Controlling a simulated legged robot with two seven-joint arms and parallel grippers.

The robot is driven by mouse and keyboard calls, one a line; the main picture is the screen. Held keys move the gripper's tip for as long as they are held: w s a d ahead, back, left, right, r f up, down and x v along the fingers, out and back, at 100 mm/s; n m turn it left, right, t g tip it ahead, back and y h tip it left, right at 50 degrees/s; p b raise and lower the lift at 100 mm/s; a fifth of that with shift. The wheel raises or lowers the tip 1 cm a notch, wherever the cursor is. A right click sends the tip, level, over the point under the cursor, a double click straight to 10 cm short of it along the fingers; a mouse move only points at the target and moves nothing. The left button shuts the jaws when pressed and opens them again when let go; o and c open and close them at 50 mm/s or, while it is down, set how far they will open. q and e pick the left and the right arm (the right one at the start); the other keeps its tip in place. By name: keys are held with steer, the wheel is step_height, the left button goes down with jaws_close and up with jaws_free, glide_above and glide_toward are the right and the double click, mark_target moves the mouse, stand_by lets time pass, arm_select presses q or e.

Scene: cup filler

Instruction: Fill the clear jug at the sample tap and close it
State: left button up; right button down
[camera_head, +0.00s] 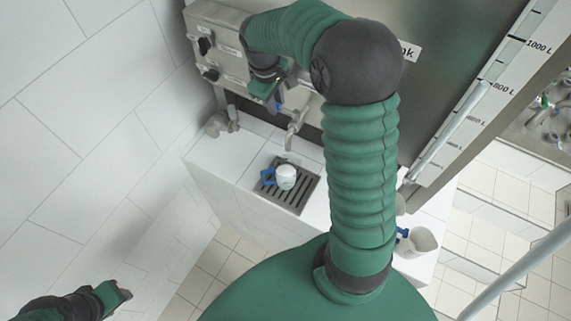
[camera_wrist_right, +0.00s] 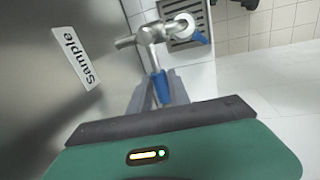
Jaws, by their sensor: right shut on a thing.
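A small pale jug (camera_head: 286,176) with a blue handle stands on the dark drain grate (camera_head: 291,199), below the metal sample tap (camera_head: 293,132). Its contents are too small to make out. The right wrist view shows the tap (camera_wrist_right: 151,34) up close, with the jug (camera_wrist_right: 190,28) partly hidden behind its spout. My right gripper (camera_head: 272,97) is at the tap and shut on its blue lever (camera_wrist_right: 163,88). My left gripper (camera_head: 122,294) is at the lower left, far from the jug; its fingers are too small to judge.
A second pale jug (camera_head: 416,241) with a blue handle stands on the right of the white counter (camera_head: 226,165). A sign reading "Sample" (camera_wrist_right: 75,57) is on the steel tank wall. A control box (camera_head: 212,45) is at the upper left. My right arm hides part of the counter.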

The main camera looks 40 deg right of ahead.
steer(key=shift+d+r, duration=0.1)
steer(key=shift+d, duration=0.05)
steer(key=c, duration=1.4)
jaws_free()
steer(key=shift+o, duration=1.2)
steer(key=shift+w+d, duration=0.1)
steer(key=shift+d, duration=0.05)
steer(key=shift+o, duration=0.2)
steer(key=shift+d, duration=0.15)
